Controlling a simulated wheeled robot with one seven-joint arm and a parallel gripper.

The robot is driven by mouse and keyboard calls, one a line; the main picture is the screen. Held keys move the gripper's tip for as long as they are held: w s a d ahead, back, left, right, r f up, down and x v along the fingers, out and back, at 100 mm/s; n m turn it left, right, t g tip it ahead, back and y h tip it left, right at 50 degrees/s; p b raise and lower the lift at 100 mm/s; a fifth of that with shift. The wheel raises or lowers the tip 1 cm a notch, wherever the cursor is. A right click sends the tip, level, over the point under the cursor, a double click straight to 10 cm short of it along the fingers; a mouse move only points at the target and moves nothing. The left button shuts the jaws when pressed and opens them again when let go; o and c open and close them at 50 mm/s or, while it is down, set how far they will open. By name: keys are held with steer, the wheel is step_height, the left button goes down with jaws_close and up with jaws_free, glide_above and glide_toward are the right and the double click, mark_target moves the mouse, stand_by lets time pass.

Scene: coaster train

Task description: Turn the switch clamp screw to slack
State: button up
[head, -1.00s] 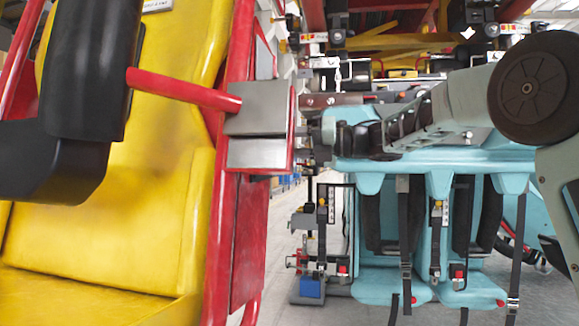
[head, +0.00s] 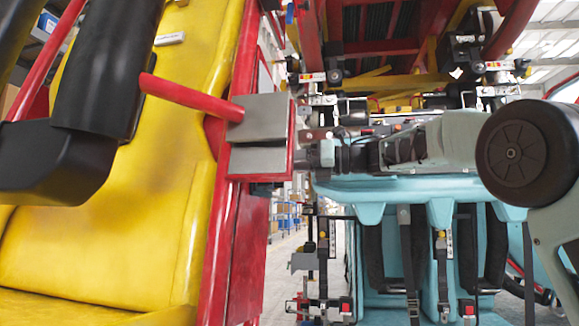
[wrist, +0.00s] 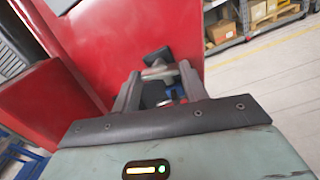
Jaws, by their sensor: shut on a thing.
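My gripper (wrist: 160,84) shows in the wrist view with its two grey fingers closed around a small metal and dark piece, which I take to be the switch clamp screw (wrist: 158,71). It is at the edge of a red panel (wrist: 125,45). A dark block (wrist: 157,57) sits just beyond the fingertips. In the head view my gripper (head: 312,157) reaches in from the right to the red-edged grey block (head: 260,107) beside the yellow seat. The screw is too small and covered to make out there, and its turn angle cannot be read.
A yellow seat (head: 130,230) with a black padded restraint (head: 105,75) fills the left. Teal seats (head: 385,250) with dark straps hang below my arm. Red and yellow framework is overhead. In the wrist view, shelving with boxes (wrist: 250,15) stands beyond open floor.

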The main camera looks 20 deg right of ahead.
steer(key=shift+f, duration=0.1)
steer(key=o, duration=1)
steer(key=shift+d, duration=0.15)
steer(key=p+v, duration=0.1)
steer(key=v, duration=1.6)
steer(key=shift+s+d+p, duration=0.1)
steer(key=shift+p, duration=0.2)
